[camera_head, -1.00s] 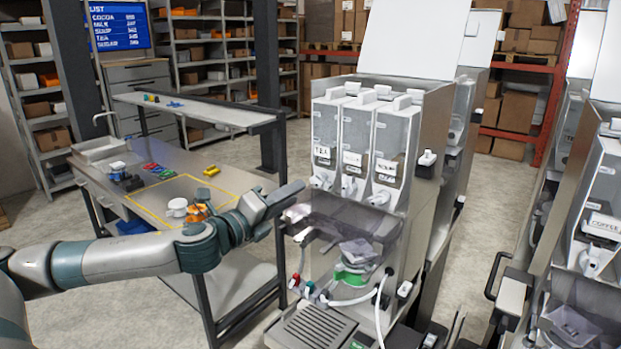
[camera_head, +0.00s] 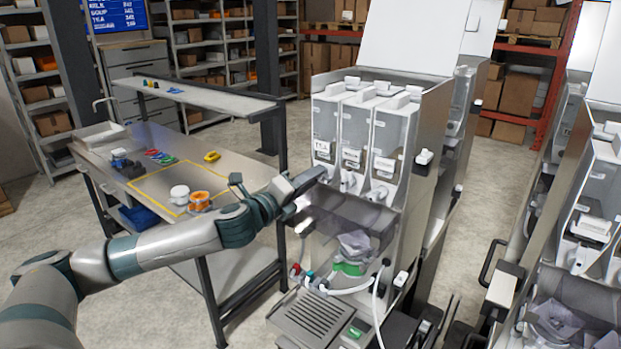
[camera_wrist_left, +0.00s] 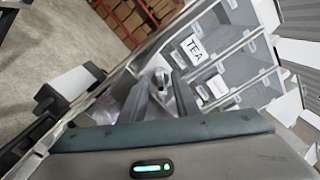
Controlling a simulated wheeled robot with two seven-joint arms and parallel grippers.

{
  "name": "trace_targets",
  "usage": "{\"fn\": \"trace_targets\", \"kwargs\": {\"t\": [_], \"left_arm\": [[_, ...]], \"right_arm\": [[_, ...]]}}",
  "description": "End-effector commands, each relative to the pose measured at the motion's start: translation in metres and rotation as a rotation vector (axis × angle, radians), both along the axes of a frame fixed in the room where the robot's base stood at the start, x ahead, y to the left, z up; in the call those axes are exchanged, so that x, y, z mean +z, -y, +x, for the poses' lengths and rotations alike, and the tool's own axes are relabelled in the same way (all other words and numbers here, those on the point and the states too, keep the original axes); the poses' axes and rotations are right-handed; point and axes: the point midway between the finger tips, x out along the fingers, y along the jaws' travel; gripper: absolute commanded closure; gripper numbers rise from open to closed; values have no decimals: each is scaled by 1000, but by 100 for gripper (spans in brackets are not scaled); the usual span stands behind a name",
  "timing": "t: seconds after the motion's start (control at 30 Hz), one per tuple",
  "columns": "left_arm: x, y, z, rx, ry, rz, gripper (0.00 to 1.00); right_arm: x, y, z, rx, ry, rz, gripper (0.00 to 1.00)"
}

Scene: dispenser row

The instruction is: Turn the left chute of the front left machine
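The front left machine (camera_head: 425,160) has three clear canisters side by side, each with a chute at its base. The left canister (camera_head: 327,118) carries the TEA label, which also shows in the wrist view (camera_wrist_left: 193,46). My left gripper (camera_head: 322,173) is at the base of this canister and hides its chute in the head view. In the wrist view the pale left chute (camera_wrist_left: 159,76) shows between the tips of my two spread fingers; contact cannot be told. The middle chute (camera_head: 348,180) and right chute (camera_head: 378,193) show beside it. My right gripper is out of view.
A smoky clear cover (camera_head: 350,218) juts out just below the chutes. Under it are a mixing bowl, hoses and a drip tray (camera_head: 312,312). A workbench (camera_head: 140,150) stands to the left. More machines (camera_head: 590,200) stand at the right.

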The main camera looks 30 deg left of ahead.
Motion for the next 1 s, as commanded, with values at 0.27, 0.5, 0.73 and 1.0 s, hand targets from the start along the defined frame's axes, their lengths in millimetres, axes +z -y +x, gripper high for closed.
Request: {"fn": "trace_targets", "kwargs": {"t": [0.27, 0.5, 0.73, 1.0], "left_arm": [[0, 0, 0, 0, 0, 0, 100], [-1, 0, 0, 0, -3, -24, 100], [-2, 0, 0, 0, -10, -115, 100], [-2, 0, 0, 0, -25, -312, 100]], "right_arm": [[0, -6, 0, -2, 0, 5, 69], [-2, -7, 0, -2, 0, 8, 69], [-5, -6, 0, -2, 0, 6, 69], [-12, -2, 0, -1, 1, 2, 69]]}}
